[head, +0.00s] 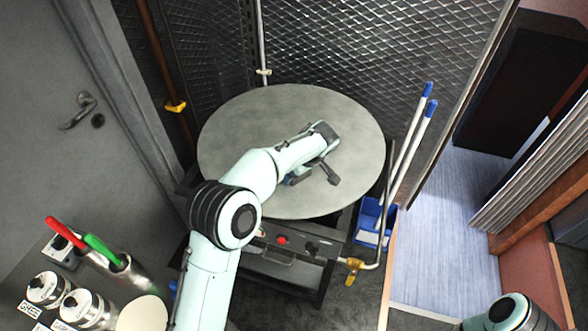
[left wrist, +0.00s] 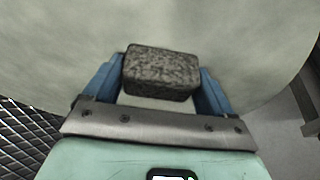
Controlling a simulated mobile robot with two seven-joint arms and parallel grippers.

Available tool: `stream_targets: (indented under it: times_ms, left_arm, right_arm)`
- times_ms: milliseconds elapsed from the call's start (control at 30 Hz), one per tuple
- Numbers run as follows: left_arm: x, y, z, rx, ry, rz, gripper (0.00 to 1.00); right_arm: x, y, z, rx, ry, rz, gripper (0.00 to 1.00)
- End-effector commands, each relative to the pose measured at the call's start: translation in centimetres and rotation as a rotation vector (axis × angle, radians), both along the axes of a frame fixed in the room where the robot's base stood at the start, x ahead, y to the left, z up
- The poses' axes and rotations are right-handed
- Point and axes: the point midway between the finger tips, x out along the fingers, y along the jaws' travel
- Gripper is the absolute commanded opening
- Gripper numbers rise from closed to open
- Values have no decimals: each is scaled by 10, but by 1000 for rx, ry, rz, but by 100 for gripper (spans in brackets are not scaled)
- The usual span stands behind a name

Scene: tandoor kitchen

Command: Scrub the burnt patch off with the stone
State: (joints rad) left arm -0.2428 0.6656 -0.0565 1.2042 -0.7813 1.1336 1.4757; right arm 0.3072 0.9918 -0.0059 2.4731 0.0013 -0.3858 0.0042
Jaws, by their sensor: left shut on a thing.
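My left gripper (head: 311,178) is over the round grey griddle plate (head: 235,125), to the right of its middle. In the left wrist view, its two blue fingers are shut on a dark, speckled grey stone block (left wrist: 162,72), one finger at each side. The griddle surface (left wrist: 60,45) lies beyond the stone; I cannot tell whether the stone touches it. No distinct burnt patch shows on the visible plate; the arm and the stone hide part of it. My right gripper is not in view.
A blue holder (head: 370,222) with blue-tipped white handles stands right of the griddle. Mesh walls (head: 375,50) rise behind. At bottom left are red and green handled tools (head: 85,243) and metal canisters (head: 90,308). A yellow gas valve (head: 353,268) sits in front.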

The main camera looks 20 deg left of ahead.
Motion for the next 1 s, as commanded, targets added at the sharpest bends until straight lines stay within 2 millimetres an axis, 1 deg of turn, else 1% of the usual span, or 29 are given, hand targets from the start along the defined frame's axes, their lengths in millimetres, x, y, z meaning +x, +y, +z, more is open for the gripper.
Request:
stream_targets:
  times_ms: [33,300,400,667,1000]
  left_arm:
    - [-1,-6,-3,-4,6,-4,60]
    - [0,-29,-1,-3,7,-6,60]
    - [1,-35,0,-2,5,-3,60]
    - [2,-45,1,-2,3,-4,60]
    - [4,-72,1,-1,2,-3,60]
  right_arm:
    - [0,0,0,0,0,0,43]
    - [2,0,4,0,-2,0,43]
    - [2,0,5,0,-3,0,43]
    - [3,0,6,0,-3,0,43]
    - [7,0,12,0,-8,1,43]
